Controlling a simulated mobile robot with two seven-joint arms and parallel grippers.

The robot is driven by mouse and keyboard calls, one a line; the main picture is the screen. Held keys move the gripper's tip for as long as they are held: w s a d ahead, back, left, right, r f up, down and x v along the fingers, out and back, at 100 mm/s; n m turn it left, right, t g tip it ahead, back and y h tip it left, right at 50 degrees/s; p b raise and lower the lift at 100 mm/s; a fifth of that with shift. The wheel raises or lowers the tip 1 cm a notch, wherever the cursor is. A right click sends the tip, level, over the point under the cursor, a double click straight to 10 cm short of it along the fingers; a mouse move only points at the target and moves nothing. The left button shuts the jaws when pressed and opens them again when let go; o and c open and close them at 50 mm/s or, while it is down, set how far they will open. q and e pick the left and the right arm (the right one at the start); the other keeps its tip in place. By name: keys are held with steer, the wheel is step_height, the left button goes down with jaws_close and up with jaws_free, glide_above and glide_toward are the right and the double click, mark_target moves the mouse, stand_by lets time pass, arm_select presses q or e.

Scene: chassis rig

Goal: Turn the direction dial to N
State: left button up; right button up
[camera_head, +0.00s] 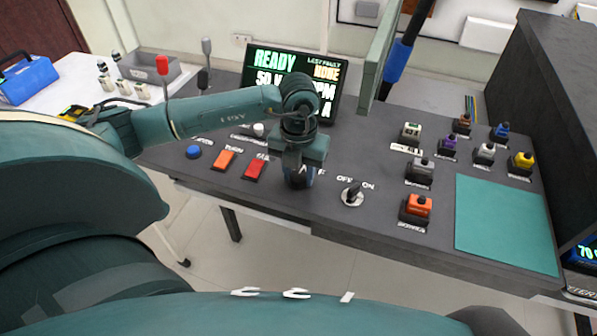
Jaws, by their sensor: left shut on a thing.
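My left gripper (299,168) points down at the console, shut on the direction dial (300,182), a dark round knob in the middle of the panel. The gripper hides most of the dial, so I cannot tell which letter it points to. One white letter of its label shows just right of the gripper; the others are hidden. The screen (262,62) behind reads READY and LAST FAULT NONE, its lower lines partly covered by my arm. My right gripper is not in view.
An OFF/ON key switch (352,195) stands right of the dial. A red button (255,169), an orange button (223,160) and a blue button (193,152) lie left. Several coloured switches (420,172) and a teal mat (505,225) are further right. A red-topped lever (162,66) stands behind my arm.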

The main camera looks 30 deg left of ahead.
mark_target(298, 175)
arm_select(q)
steer(key=o, duration=1)
steer(key=shift+r, duration=0.1)
step_height(298, 175, up, 13)
stand_by(0.6)
